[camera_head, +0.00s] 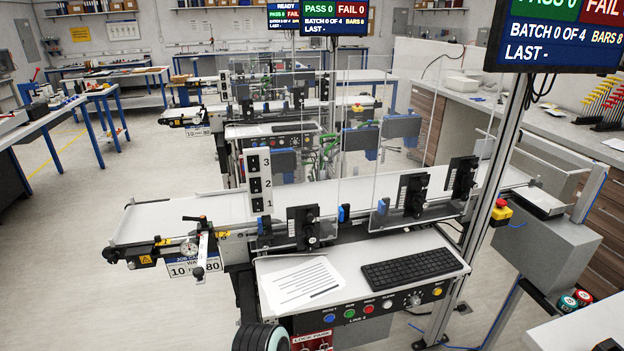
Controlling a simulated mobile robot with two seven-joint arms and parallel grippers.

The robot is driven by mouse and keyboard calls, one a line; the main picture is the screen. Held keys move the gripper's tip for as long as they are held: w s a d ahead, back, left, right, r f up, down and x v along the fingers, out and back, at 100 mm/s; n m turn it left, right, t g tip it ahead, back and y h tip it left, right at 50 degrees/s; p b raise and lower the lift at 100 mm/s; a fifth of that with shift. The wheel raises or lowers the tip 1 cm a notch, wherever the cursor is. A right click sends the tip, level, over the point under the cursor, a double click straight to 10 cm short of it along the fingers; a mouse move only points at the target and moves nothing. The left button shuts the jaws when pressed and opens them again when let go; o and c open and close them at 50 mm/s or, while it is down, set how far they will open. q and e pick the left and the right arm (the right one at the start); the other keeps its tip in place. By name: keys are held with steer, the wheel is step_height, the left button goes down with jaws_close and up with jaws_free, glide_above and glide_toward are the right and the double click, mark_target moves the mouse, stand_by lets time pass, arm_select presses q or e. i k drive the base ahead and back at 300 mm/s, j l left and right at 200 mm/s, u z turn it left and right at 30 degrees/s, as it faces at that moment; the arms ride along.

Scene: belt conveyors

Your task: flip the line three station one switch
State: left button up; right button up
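The nearest conveyor (165,219) has an empty-looking pale belt. Its front control panel (372,304) carries several coloured buttons and a line label too small to read surely. Similar conveyors stand behind it. Neither of my grippers is in view.
A keyboard (412,268) and a paper sheet (304,284) lie on the near shelf. Clear guard panels (433,150) and black sensor blocks stand along the belt. A status screen (562,36) hangs at upper right on a post. Floor at left is free.

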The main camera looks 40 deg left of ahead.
mark_target(256, 204)
steer(key=u, duration=1.6)
